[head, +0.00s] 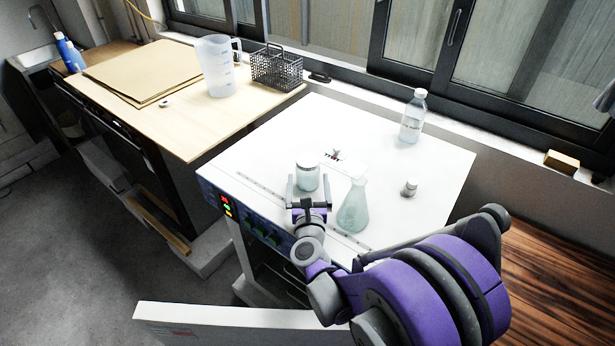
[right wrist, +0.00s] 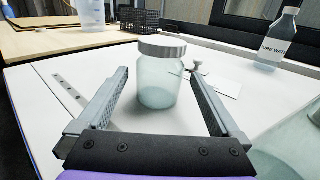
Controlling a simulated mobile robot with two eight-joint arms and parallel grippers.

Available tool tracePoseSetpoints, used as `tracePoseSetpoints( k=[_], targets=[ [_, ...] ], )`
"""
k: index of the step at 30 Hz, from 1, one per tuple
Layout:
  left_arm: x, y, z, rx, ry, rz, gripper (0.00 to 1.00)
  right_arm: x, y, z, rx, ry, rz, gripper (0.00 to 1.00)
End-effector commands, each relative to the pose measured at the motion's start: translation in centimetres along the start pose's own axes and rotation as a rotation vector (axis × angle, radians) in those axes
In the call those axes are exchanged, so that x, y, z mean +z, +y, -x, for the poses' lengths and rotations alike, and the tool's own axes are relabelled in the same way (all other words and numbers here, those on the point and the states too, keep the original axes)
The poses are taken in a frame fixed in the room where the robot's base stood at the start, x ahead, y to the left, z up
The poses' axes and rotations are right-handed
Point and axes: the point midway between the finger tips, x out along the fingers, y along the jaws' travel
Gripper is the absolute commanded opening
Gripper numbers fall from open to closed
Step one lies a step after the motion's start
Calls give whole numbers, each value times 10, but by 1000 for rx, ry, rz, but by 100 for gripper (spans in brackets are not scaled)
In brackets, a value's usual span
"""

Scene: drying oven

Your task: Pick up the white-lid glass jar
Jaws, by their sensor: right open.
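The glass jar (head: 307,176) with a whitish-grey lid stands upright on the white top of the drying oven (head: 270,150). In the right wrist view the jar (right wrist: 159,78) is straight ahead, its ribbed lid facing up. My right gripper (head: 307,186) is open, with one finger to each side of the jar. In the right wrist view its fingers (right wrist: 158,88) point toward the jar, with gaps on both sides and nothing held. The left gripper is not in view.
A conical flask (head: 354,208) stands close right of my right gripper. A small weight-like item (head: 409,187) and a water bottle (head: 413,117) stand further right. A wooden table (head: 180,125) at left holds a measuring jug (head: 217,68) and a black basket (head: 276,70).

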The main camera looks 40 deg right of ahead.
Motion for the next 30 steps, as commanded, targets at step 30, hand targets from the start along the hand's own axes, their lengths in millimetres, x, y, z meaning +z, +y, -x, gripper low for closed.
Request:
tracePoseSetpoints(
  k=[30],
  targets=[
    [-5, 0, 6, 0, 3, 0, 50, -7, 0, -75, 2, 0, 2, 89]
  ],
)
